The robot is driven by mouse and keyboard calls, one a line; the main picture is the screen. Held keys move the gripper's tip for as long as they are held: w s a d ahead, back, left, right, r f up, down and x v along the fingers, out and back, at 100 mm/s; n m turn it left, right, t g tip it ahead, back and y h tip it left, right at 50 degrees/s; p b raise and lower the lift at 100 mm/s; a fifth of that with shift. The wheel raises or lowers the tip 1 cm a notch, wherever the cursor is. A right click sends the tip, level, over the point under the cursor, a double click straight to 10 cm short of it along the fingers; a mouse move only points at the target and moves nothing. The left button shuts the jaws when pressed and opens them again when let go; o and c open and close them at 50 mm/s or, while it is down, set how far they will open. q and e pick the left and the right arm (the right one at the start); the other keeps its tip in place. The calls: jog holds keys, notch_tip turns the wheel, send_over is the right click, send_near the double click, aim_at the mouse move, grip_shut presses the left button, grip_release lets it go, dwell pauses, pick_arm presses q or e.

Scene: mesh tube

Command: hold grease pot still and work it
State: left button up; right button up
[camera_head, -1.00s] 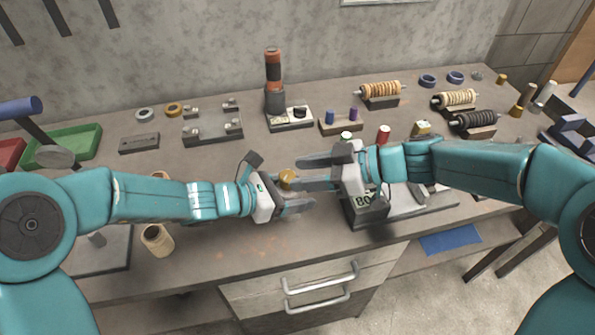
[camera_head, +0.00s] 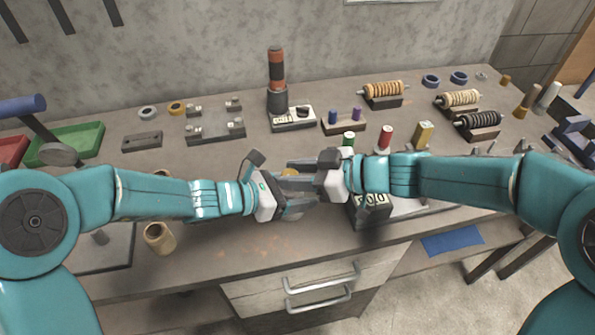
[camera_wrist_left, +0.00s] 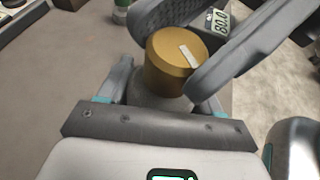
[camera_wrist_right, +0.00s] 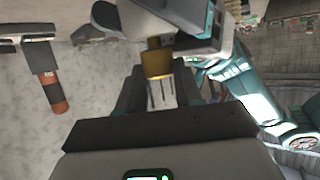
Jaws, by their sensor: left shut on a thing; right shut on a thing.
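The grease pot has a round brass-gold lid (camera_wrist_left: 178,58) with a pale stripe on top and a grey body (camera_wrist_left: 155,100) below it in the left wrist view. My left gripper (camera_wrist_left: 162,90) is shut on the body from its side. My right gripper's long dark fingers lie on both sides of the lid, and that gripper is shut on it. In the right wrist view the lid (camera_wrist_right: 157,62) shows between the right gripper's fingers (camera_wrist_right: 156,85). In the head view the pot (camera_head: 289,172) is mostly hidden between the left gripper (camera_head: 290,192) and right gripper (camera_head: 303,172), above the bench.
A scale-like block with a number display (camera_head: 374,202) stands close below my right forearm. A tan roll (camera_head: 158,238) stands at front left. The bench front (camera_head: 235,240) is clear.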

jog(key=m+t, duration=0.1)
jog(key=m+t+h, duration=0.1)
jog(key=shift+s+a+r+t, duration=0.15)
jog(key=shift+s+r+t, duration=0.05)
jog(key=shift+s+t, duration=0.1)
jog(key=shift+w+f+m+t+h, duration=0.1)
jog(key=shift+m+t+h, duration=0.3)
jog(key=shift+m, duration=0.2)
jog(key=o, duration=0.8)
jog(key=v, duration=1.2)
